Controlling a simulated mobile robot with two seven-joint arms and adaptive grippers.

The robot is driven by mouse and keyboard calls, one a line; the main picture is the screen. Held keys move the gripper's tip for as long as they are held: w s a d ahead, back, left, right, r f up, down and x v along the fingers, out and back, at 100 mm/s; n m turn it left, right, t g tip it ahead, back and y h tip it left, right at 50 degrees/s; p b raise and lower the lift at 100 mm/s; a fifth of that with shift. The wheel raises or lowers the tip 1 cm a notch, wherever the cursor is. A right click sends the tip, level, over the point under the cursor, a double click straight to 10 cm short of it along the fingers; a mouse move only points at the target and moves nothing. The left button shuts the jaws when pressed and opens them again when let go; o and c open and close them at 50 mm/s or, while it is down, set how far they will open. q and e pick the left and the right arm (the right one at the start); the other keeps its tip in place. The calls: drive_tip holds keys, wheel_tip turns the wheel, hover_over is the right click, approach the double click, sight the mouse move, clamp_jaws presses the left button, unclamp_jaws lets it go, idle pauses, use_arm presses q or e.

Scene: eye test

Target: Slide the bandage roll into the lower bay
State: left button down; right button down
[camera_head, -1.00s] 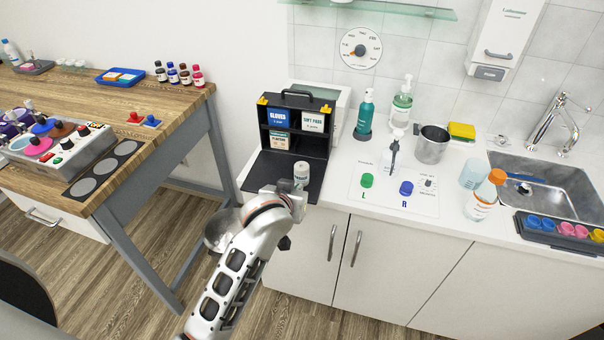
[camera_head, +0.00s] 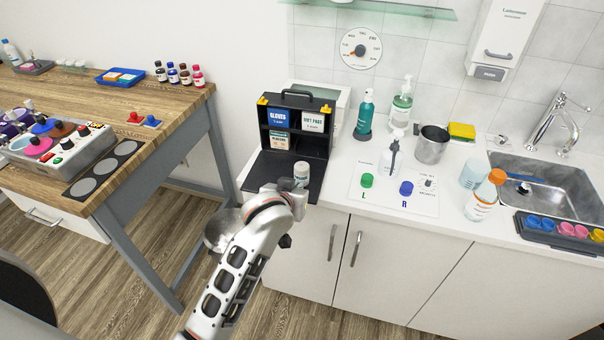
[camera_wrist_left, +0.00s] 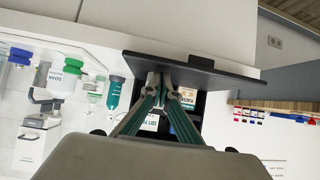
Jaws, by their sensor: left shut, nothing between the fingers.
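The bandage roll (camera_head: 301,172) is a small white cylinder standing upright on the black fold-down front flap (camera_head: 273,180) of the case. The black case (camera_head: 297,97) stands open on the counter; its bays hold a blue gloves box (camera_head: 281,119), a soft pads box (camera_head: 313,122) and a smaller box (camera_head: 279,140) below the gloves. The lower right part looks dark and empty. My left gripper (camera_head: 291,187) is at the flap, just in front of the roll. In the left wrist view its fingers (camera_wrist_left: 161,82) are shut and empty, pointing at the case; contact with the roll is unclear.
To the right are a pump station (camera_head: 393,154) on a white panel (camera_head: 380,198), a green bottle (camera_head: 365,113), a metal mug (camera_head: 432,145) and an orange-capped bottle (camera_head: 486,195). A metal bowl (camera_head: 222,230) is below left of the counter. A wooden table (camera_head: 148,112) stands left.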

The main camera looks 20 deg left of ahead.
sight(301, 169)
use_arm(q)
drive_tip(key=shift+w, duration=4.4)
drive_tip(key=shift+w+a, duration=0.1)
drive_tip(key=shift+w, duration=1.25)
drive_tip(key=shift+w+b, duration=0.3)
drive_tip(key=shift+w, duration=1.65)
drive_tip(key=shift+s+r+p, duration=0.15)
drive_tip(key=shift+s+p, duration=0.05)
drive_tip(key=shift+s, duration=0.4)
drive_tip(key=shift+s+r+p, duration=0.15)
drive_tip(key=shift+s+p, duration=0.05)
drive_tip(key=shift+s, duration=0.35)
drive_tip(key=shift+s+r, duration=0.25)
drive_tip(key=shift+s, duration=0.9)
drive_tip(key=shift+s+r, duration=0.2)
drive_tip(key=shift+s, duration=0.95)
drive_tip(key=shift+s+r, duration=0.25)
drive_tip(key=shift+s, duration=0.9)
